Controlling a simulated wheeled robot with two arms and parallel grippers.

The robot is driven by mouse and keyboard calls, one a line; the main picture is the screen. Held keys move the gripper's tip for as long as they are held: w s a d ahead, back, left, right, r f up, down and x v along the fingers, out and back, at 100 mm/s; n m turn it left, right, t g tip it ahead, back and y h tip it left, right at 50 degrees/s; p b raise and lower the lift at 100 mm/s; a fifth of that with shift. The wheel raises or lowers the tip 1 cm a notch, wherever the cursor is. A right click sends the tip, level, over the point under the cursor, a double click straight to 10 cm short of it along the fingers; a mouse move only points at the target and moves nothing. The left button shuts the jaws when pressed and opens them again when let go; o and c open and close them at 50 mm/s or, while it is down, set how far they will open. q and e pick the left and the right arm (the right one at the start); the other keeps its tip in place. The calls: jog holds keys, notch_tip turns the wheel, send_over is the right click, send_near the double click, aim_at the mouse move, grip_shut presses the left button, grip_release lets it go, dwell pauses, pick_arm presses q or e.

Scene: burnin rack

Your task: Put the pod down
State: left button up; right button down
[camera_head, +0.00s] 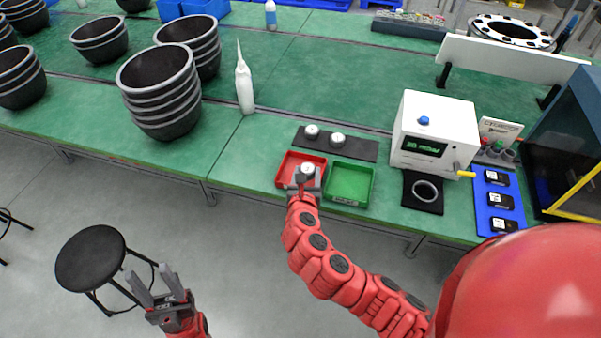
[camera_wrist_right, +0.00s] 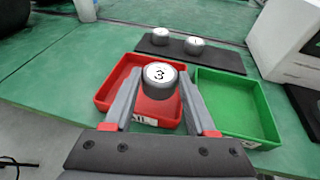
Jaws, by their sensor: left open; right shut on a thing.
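A small grey pod with a white top marked 3 (camera_wrist_right: 160,76) is held between the fingers of my right gripper (camera_head: 306,176); the pod also shows in the head view (camera_head: 307,168). It is over the red tray (camera_head: 290,160), whose wall shows in the right wrist view (camera_wrist_right: 108,86). I cannot tell whether the pod touches the tray floor. The green tray (camera_head: 350,182) stands just to the right and is empty. Two more pods (camera_head: 312,131) (camera_head: 337,139) sit on a dark strip (camera_head: 363,149) behind the trays. My left gripper (camera_head: 156,287) is open and empty, away from the bench.
A white tester box (camera_head: 437,130) stands right of the trays, with a black pad and ring (camera_head: 426,191) before it. A blue board (camera_head: 499,200) is farther right. A white bottle (camera_head: 244,85) and stacked dark bowls (camera_head: 160,90) stand left. A black stool (camera_head: 90,256) is on the floor.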

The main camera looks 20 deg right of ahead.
aim_at(301, 166)
jog(key=w, duration=0.3)
jog(key=shift+w+a+f, duration=0.15)
jog(key=shift+w+a, duration=0.1)
jog(key=shift+w, duration=0.1)
jog(key=shift+f+p, duration=0.35)
jog(key=shift+f, duration=1.45)
jog(key=shift+c, duration=1)
grip_release()
jog(key=shift+f, duration=0.1)
